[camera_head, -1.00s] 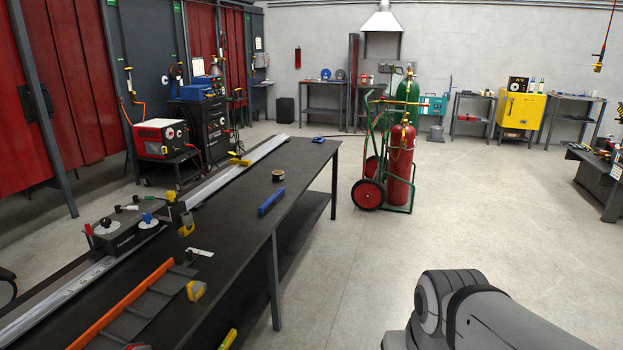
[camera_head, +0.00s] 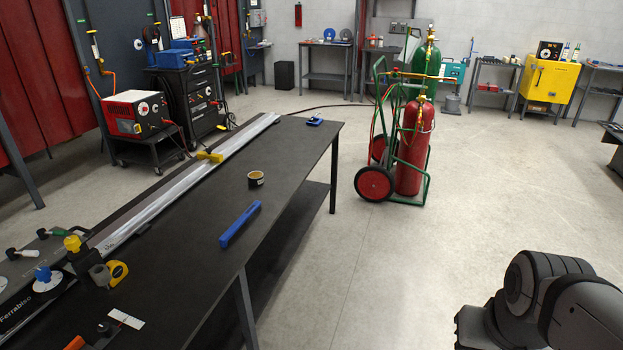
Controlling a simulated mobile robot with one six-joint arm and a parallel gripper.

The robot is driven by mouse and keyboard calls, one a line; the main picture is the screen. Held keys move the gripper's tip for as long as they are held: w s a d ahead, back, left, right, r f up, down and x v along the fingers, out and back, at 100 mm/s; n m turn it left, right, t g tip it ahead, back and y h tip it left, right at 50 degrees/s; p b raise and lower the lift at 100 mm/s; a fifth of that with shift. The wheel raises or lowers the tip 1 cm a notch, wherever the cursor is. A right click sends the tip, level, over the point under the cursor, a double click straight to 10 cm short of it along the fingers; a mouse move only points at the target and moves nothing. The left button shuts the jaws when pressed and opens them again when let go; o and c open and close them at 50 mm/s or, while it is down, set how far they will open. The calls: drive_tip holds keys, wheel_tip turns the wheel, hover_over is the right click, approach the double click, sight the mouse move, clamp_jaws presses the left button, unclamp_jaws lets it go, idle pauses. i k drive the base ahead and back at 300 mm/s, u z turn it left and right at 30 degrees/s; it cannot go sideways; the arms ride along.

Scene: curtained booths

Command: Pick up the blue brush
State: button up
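A long, slim blue object (camera_head: 240,224), which looks like the blue brush, lies flat on the dark workbench (camera_head: 182,262), near its right edge. Its bristles cannot be made out from here. A smaller blue item (camera_head: 315,121) lies at the far end of the bench. Part of my arm shows at the lower right, apart from the bench. My gripper is not in view.
A tape roll (camera_head: 256,179) stands behind the blue object. A metal rail (camera_head: 192,180) runs along the bench's left side, and a yellow tape measure (camera_head: 117,272) is nearby. A gas cylinder cart (camera_head: 424,195) stands beyond the bench. The floor to the right is open.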

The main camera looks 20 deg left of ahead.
sight(250, 213)
drive_tip(key=u, duration=0.35)
drive_tip(key=i, duration=1.35)
drive_tip(key=u, duration=1.55)
drive_tip(key=i, duration=0.75)
drive_tip(key=u, duration=0.2)
drive_tip(key=k, duration=0.9)
drive_tip(key=u, duration=0.2)
drive_tip(key=i, duration=0.9)
drive_tip(key=z, duration=0.05)
